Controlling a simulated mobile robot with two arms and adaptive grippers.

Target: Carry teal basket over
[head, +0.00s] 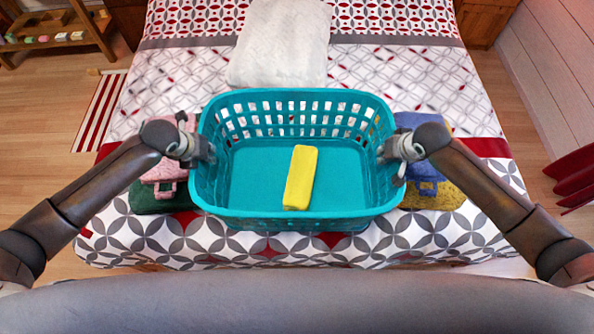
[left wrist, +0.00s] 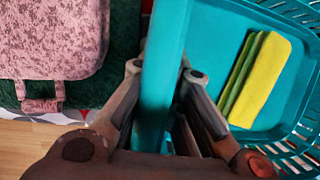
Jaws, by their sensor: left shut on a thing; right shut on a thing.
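The teal basket (head: 262,214) is level in the middle of the head view, over the near part of the bed. A yellow folded cloth (head: 301,178) lies inside on its floor; the left wrist view shows the cloth (left wrist: 258,80) with a green layer beside the yellow. My left gripper (head: 200,150) is shut on the basket's left wall. In the left wrist view its fingers (left wrist: 165,85) stand on both sides of the teal rim (left wrist: 166,50). My right gripper (head: 394,150) is shut on the basket's right wall. I cannot tell whether the basket touches the bed.
Folded pink cloth (head: 164,172) on dark green cloth (head: 148,202) lies left of the basket. Blue (head: 426,188) and mustard (head: 445,199) cloths lie right. A white pillow (head: 281,45) is behind it on the patterned bed (head: 410,75). A wooden shelf (head: 60,28) stands far left.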

